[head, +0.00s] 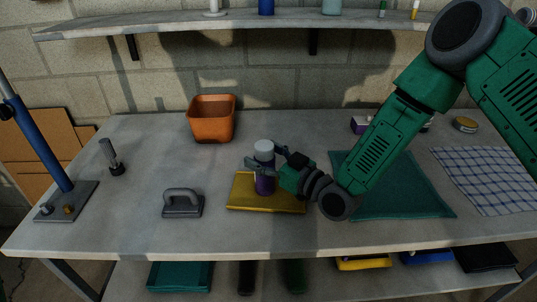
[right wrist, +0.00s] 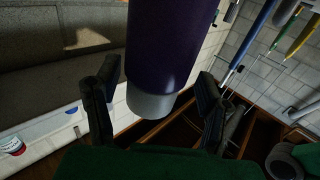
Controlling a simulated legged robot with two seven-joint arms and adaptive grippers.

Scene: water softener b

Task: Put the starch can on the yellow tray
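The starch can (head: 264,178), purple with a pale grey cap, stands upright on the yellow tray (head: 240,197), near the tray's middle. My right gripper (head: 264,157) reaches in from the right, with one finger in front of the can and the other behind it. In the right wrist view the can (right wrist: 165,45) lies between the two spread fingers (right wrist: 157,85), with narrow gaps visible beside it. The gripper looks open around the can. My left gripper is not in view.
An orange bin (head: 212,122) stands behind the tray. A grey handled block (head: 183,205) is left of it, and a green mat (head: 400,195) lies right, partly under my arm. A checkered cloth (head: 490,175) is far right. The front table strip is clear.

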